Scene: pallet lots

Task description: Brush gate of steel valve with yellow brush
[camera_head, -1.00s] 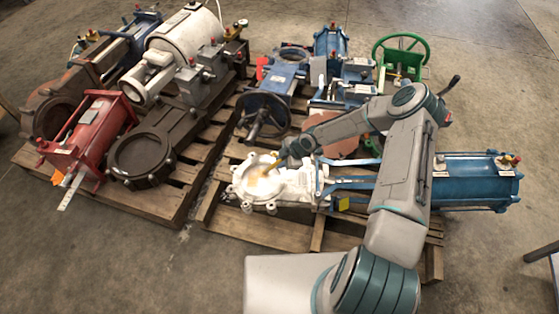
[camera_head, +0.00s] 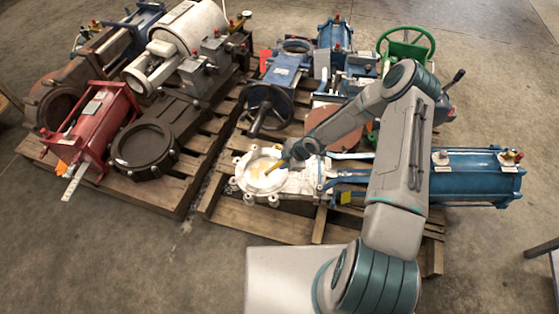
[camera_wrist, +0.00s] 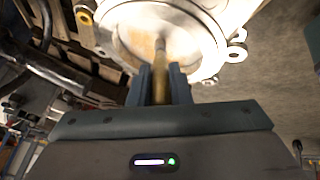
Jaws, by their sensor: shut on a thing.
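The steel valve (camera_head: 300,182) lies on the right pallet, its pale flanged body at the left and a blue cylinder at the right. Its round gate (camera_head: 252,180) faces up, whitish with tan stains; it also shows in the wrist view (camera_wrist: 195,38). My gripper (camera_head: 288,158) is over the right side of the gate. It is shut on the yellow brush (camera_head: 273,168). In the wrist view, the brush (camera_wrist: 160,62) extends from between my fingers (camera_wrist: 160,80) to the gate face. The brush tip appears at the gate, but I cannot tell whether it touches.
A blue valve with a dark handwheel (camera_head: 266,106) stands behind the gate. A brown round valve (camera_head: 146,146) and a red actuator (camera_head: 92,130) sit on the left pallet (camera_head: 165,195). Open concrete floor lies in front at left.

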